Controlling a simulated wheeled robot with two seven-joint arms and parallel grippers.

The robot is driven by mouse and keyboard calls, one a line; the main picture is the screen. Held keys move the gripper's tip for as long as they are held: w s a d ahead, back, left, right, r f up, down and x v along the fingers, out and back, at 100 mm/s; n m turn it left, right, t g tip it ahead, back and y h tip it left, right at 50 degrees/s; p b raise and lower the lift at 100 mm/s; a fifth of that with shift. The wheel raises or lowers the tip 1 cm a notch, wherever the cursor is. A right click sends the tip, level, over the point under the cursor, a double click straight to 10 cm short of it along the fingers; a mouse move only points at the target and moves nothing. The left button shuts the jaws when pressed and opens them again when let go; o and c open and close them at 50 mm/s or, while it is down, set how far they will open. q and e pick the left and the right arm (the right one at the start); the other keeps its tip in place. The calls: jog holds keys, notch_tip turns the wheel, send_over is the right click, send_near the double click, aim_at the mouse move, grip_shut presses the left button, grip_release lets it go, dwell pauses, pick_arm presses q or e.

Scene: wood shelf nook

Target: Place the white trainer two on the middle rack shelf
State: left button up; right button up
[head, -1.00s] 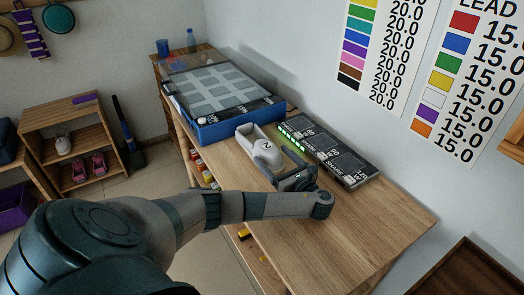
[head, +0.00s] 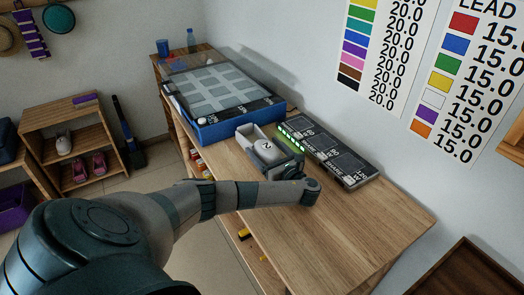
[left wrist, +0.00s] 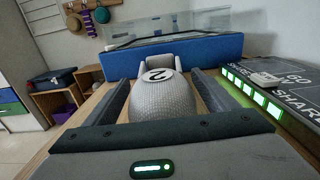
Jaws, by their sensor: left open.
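My left gripper (head: 272,152) is open and low over the bench, with one finger on each side of the trainer. In the left wrist view a gap shows between the trainer and the right finger; contact on the left is unclear. The wooden rack (head: 77,111) stands on the floor at the left, with a white shoe (head: 63,144) on its middle shelf. My right gripper is not in view.
A blue-edged case (head: 238,128) with a clear lid lies behind the trainer. A dark panel with green lights (head: 330,150) lies close to its right, along the wall. The front of the bench (head: 350,225) is clear. Pink shoes (head: 80,170) sit low in the rack.

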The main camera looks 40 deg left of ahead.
pick_arm(q)
jog(key=shift+c, duration=0.5)
jog(key=c, duration=1.3)
jog(key=shift+c, duration=0.2)
